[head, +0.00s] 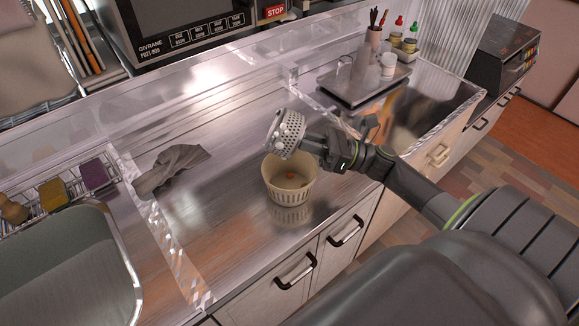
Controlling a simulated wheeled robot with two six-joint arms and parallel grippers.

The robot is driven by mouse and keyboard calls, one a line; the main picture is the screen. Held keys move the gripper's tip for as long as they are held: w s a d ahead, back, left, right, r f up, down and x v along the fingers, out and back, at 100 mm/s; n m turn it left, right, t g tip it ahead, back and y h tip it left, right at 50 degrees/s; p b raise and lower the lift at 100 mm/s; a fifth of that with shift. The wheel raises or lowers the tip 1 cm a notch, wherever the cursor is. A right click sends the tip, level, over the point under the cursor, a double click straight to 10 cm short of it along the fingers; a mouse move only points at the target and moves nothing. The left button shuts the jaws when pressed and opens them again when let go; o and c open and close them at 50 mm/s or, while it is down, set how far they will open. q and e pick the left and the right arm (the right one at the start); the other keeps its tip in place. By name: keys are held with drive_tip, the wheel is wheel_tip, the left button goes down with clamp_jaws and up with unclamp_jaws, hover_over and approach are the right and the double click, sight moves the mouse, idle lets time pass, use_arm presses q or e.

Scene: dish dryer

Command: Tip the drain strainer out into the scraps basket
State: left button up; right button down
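The drain strainer (287,134) is a silvery perforated cup, held tilted on its side above the scraps basket. The scraps basket (286,194) is a cream slatted tub standing upright on the steel counter. A small orange scrap (290,174) lies inside it. My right gripper (308,145) comes in from the right and is shut on the strainer at its right side, just above the basket's back rim. The inside of the strainer is hard to make out. My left gripper is not in view.
A grey cloth (172,169) lies on the counter to the left. A sink basin (68,262) is at the lower left, with a wire rack of sponges (58,192) behind it. A tray (364,84) with bottles stands at the back right. Counter around the basket is clear.

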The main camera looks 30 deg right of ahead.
drive_tip(key=shift+s+d+f+t+y+b, duration=0.2)
drive_tip(key=shift+t+y+b, duration=0.25)
drive_tip(key=shift+b, duration=0.2)
idle(0.4)
drive_tip(key=shift+r+y+p, duration=0.25)
drive_tip(key=shift+r+p, duration=0.15)
drive_tip(key=shift+p, duration=0.2)
drive_tip(key=shift+r+t+p, duration=0.25)
drive_tip(key=shift+r+p, duration=0.05)
drive_tip(key=shift+p, duration=0.15)
